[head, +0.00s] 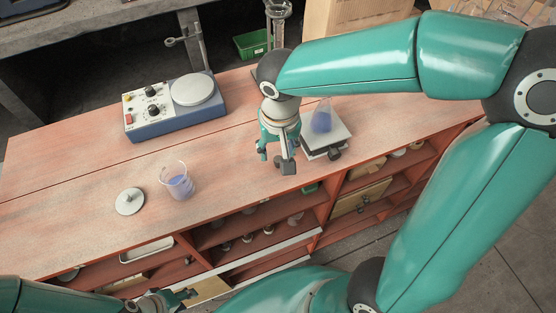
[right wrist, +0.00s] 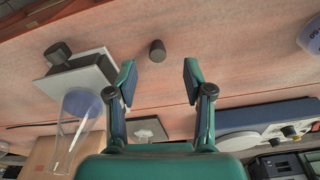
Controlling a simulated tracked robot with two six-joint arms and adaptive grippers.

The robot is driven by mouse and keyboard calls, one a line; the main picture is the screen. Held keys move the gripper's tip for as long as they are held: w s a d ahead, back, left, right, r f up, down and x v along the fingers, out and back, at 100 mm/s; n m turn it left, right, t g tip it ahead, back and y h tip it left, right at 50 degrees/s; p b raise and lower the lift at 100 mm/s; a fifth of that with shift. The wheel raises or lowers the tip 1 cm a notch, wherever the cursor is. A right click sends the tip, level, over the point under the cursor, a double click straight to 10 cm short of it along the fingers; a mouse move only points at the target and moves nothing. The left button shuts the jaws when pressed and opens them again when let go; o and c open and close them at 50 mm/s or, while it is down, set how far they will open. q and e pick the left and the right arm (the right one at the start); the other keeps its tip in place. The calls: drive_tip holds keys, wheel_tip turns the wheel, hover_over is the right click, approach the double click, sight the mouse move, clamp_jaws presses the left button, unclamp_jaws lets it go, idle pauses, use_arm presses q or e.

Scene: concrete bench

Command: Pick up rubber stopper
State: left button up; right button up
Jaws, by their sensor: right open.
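The rubber stopper (right wrist: 157,51) is a small dark grey cylinder on the reddish bench top in the right wrist view. It lies ahead of my right gripper (right wrist: 160,78), roughly in line with the gap between the fingers and apart from them. My right gripper is open and empty. In the head view my right gripper (head: 277,160) hangs over the bench, left of the small jack; I cannot make out the stopper there for sure. My left gripper (head: 180,298) is low at the bottom left, below the bench front, partly cut off; its jaws are unclear.
A flask of blue liquid (head: 321,118) stands on the small jack platform (head: 338,139), close right of my right gripper. A beaker (head: 178,182) and a metal disc with a knob (head: 130,202) are at the left. A blue hotplate (head: 176,115) stands behind. Bench between is clear.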

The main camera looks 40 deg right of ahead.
sight(278, 159)
drive_tip(key=f, duration=0.5)
drive_tip(key=shift+w+d, duration=0.3)
drive_tip(key=shift+w, duration=0.05)
drive_tip(key=shift+r, duration=0.1)
drive_tip(key=c, duration=0.8)
